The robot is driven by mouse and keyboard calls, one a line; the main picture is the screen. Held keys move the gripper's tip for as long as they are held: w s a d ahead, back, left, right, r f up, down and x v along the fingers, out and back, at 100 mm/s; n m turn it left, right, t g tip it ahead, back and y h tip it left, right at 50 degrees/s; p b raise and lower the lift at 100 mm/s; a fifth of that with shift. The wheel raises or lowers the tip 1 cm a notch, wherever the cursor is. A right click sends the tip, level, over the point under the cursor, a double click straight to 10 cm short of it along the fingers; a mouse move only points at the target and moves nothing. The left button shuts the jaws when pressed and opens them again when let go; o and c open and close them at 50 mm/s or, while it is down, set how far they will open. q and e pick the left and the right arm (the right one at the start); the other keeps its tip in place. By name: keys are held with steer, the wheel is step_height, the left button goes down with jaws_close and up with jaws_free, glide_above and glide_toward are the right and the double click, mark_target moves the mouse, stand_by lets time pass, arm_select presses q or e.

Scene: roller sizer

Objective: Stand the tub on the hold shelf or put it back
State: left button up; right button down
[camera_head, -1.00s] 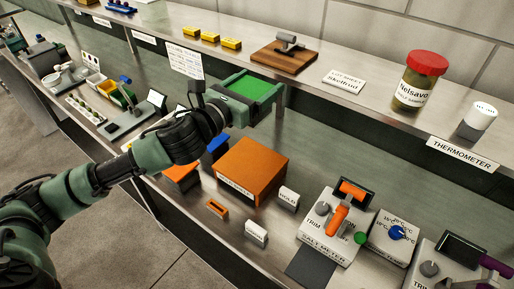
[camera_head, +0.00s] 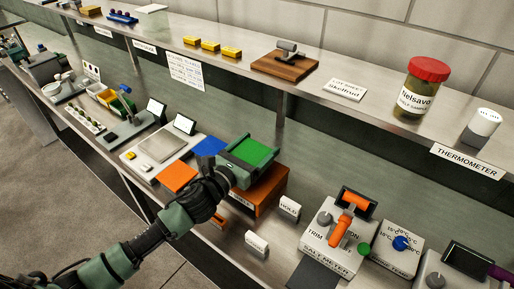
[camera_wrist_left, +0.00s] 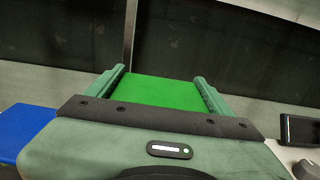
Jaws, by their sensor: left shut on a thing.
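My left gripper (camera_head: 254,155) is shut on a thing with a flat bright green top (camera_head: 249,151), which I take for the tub. The green top also shows between the two fingers in the left wrist view (camera_wrist_left: 152,92). Its sides are hidden by the jaws. The gripper is over an orange box (camera_head: 268,192) on the lower counter and covers much of its top; I cannot tell whether they touch. My right gripper is not in view.
Left of the gripper are a blue pad (camera_head: 210,146), an orange pad (camera_head: 176,176) and a scale (camera_head: 161,147). A salt meter (camera_head: 336,232) stands to the right. The upper shelf holds a red-lidded jar (camera_head: 420,92) and a wooden board (camera_head: 284,65). A small white block (camera_head: 256,244) is in front.

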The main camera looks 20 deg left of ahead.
arm_select(q)
steer(key=shift+f, duration=0.15)
steer(key=o, duration=1.6)
steer(key=shift+r, duration=0.25)
steer(key=b+v, duration=0.3)
steer(key=v, duration=0.7)
steer(key=shift+s+a+f, duration=0.1)
steer(key=shift+s+f, duration=0.05)
steer(key=shift+f, duration=0.05)
steer(key=shift+v, duration=0.85)
